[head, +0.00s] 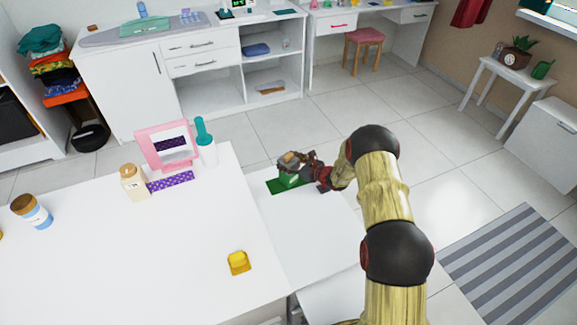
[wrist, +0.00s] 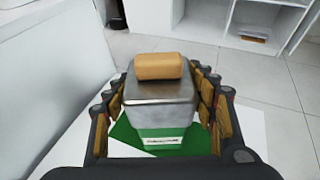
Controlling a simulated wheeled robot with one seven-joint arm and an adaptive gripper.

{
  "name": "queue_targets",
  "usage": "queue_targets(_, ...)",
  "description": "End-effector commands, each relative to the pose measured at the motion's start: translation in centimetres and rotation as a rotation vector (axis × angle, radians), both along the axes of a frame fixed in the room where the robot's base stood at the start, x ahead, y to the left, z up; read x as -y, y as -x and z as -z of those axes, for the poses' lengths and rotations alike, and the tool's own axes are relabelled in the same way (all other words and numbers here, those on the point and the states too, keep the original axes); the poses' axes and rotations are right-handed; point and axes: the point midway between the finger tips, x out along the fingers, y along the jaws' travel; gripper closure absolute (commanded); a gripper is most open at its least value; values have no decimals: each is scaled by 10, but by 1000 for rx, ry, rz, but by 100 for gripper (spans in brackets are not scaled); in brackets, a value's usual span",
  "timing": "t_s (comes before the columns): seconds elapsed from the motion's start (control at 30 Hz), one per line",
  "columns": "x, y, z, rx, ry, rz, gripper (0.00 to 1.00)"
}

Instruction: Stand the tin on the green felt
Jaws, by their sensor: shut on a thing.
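The tin (head: 289,176) is a boxy silver can with a green and white lower band. In the wrist view the tin (wrist: 160,105) looks upright between my fingers, with a tan block-like piece (wrist: 158,66) on its top. My gripper (head: 300,163) is shut on the tin from both sides; it also shows in the wrist view (wrist: 160,92). The green felt (head: 273,187) lies on the lower white surface, and the felt (wrist: 196,143) shows under and around the tin in the wrist view. I cannot tell whether the tin's base touches the felt; its bottom edge is partly hidden.
On the white table (head: 200,235) to the left stand a pink frame (head: 141,147), a teal-topped bottle (head: 206,143), a beige bottle (head: 133,183), a brown-lidded jar (head: 33,212) and a yellow dish (head: 239,262). The lower white surface (head: 310,225) in front of the felt is clear.

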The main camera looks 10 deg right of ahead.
Motion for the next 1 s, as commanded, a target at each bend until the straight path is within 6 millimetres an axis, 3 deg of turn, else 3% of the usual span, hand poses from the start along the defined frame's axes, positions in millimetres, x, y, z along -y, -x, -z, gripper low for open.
queue_targets(0.4,0,-1,8,4,0,0,84)
queue_targets(0.43,0,-1,8,2,0,0,43)
queue_targets(0.73,0,-1,7,3,0,-1,26)
queue_targets(1.0,0,-1,7,3,0,-1,26)
